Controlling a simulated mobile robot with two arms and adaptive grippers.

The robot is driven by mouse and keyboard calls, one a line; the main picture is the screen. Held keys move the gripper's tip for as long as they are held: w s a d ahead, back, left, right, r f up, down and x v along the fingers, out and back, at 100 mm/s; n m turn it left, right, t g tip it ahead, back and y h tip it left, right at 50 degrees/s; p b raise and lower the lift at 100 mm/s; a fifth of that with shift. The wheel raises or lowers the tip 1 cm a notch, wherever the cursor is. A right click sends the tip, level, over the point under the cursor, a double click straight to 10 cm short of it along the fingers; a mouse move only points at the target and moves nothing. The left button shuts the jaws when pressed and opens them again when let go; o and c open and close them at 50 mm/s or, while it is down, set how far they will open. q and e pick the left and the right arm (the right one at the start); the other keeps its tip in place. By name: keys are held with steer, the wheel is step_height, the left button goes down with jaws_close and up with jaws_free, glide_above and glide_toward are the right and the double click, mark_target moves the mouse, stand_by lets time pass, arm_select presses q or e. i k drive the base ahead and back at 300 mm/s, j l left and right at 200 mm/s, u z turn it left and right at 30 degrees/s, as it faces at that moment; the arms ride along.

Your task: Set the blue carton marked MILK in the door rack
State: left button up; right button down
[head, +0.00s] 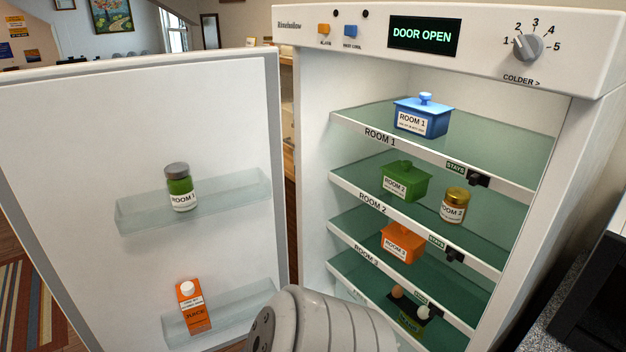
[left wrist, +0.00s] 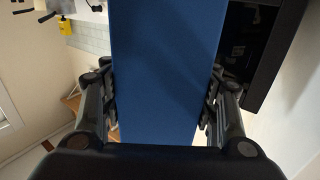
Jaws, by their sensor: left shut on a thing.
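In the left wrist view, my left gripper (left wrist: 165,110) is shut on a blue carton (left wrist: 165,60), a finger on each side. No MILK lettering shows on the side facing this camera. In the head view, neither the carton nor the gripper shows. The fridge door stands open at the left with two clear racks. The upper door rack (head: 140,217) holds a green jar (head: 181,188) marked ROOM 1, near its middle. The lower door rack (head: 240,305) holds an orange carton (head: 193,307) marked JUICE, left of centre. My right gripper is in neither view.
Fridge shelves hold a blue tub (head: 422,120), a green tub (head: 404,183), a gold-lidded jar (head: 454,205) and an orange tub (head: 401,245). Both door racks have free room right of their contents. My grey arm covers the bottom middle.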

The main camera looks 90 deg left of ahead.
mark_target(233, 312)
steer(key=j+u, duration=0.1)
steer(key=u, duration=4.85)
steer(key=i+l+u, duration=0.15)
steer(key=l, duration=0.2)
steer(key=l+u, duration=0.15)
steer(key=l, duration=0.2)
